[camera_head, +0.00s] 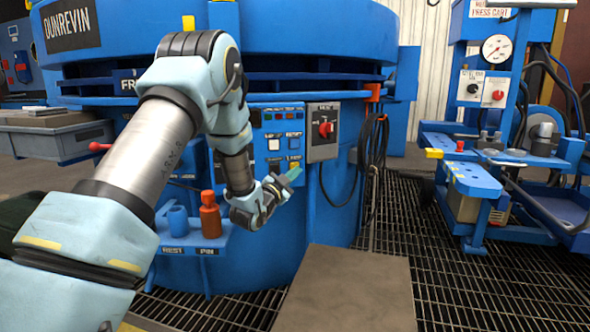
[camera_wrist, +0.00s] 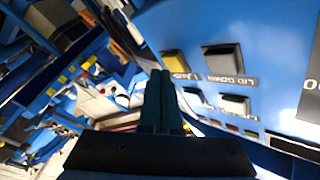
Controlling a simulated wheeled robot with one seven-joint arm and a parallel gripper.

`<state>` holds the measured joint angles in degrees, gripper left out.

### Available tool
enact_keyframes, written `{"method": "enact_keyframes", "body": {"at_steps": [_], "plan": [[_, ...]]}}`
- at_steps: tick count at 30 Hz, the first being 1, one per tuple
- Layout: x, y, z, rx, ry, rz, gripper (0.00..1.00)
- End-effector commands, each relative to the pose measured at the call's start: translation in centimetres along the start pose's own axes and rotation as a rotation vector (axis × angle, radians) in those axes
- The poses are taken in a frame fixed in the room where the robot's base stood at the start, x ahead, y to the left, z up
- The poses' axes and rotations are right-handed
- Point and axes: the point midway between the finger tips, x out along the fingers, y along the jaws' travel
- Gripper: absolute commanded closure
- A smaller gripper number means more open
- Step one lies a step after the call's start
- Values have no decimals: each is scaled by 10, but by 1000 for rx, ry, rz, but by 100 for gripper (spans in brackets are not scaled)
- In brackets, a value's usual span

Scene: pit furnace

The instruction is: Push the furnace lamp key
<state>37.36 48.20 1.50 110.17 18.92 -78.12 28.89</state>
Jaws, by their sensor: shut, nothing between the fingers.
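The blue key panel (camera_head: 284,140) is on the front of the furnace. It carries a lit white key (camera_head: 274,144), a yellow key (camera_head: 294,166) and a row of small coloured lights along its top. I cannot read which key is the lamp key. My gripper (camera_head: 294,174) is shut and empty, in front of the panel's lower right part; a gap to the panel seems to remain. In the wrist view my shut fingers (camera_wrist: 161,73) lie beside a yellow key (camera_wrist: 173,61) and a dark key (camera_wrist: 222,61) labelled LID DOWN. My arm hides the panel's left side.
A grey box with a red rotary switch (camera_head: 325,130) is right of the panel. A small shelf holds an orange pin (camera_head: 210,216) and a blue rest, below my forearm. Black cables (camera_head: 374,150) hang at the right. A press cart (camera_head: 475,178) stands farther right on the grating.

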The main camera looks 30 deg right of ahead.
Motion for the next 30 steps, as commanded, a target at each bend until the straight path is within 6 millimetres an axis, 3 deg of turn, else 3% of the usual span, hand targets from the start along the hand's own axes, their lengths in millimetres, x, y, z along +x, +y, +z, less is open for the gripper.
{"method": "enact_keyframes", "body": {"at_steps": [8, 30], "plan": [[-2, 1, -1, -1, 0, 0, 100], [-42, 31, -31, 0, 1, 0, 100]]}}
